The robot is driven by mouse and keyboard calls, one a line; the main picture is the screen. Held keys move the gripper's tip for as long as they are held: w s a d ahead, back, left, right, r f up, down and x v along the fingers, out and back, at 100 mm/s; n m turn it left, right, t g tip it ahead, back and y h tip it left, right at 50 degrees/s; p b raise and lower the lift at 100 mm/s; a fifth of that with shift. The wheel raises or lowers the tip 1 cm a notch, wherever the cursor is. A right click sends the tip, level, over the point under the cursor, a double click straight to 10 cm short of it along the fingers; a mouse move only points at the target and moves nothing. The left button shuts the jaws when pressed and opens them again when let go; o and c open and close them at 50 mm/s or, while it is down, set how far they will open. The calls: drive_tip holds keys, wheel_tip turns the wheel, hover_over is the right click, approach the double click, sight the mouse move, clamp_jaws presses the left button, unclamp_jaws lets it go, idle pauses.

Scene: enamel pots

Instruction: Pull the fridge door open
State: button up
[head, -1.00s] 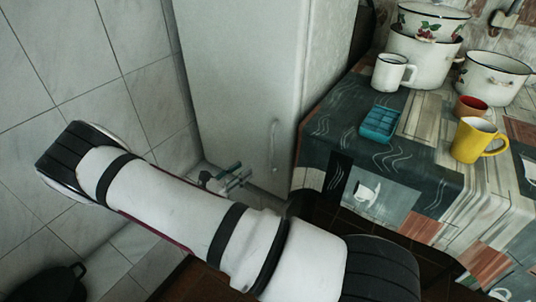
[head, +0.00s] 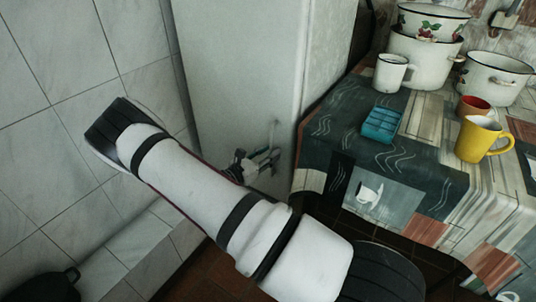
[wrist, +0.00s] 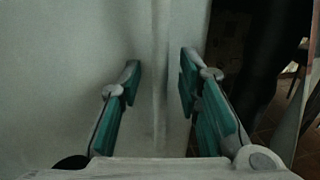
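The tall pale fridge (head: 235,70) stands in the middle of the head view, and its door looks closed. The slim upright door handle (head: 275,127) is near the door's right edge, partly hidden by my gripper (head: 268,160). In the wrist view my gripper (wrist: 160,80) is open, with its teal finger pads spread wide. The handle (wrist: 160,60) shows there as a pale vertical strip between the fingers, with a gap on both sides. I cannot tell how deep it sits between them.
A table (head: 335,120) with a patterned cloth stands right of the fridge. A tiled wall (head: 50,120) is on the left.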

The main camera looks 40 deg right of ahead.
drive_tip(key=shift+c, duration=0.3)
clamp_jaws()
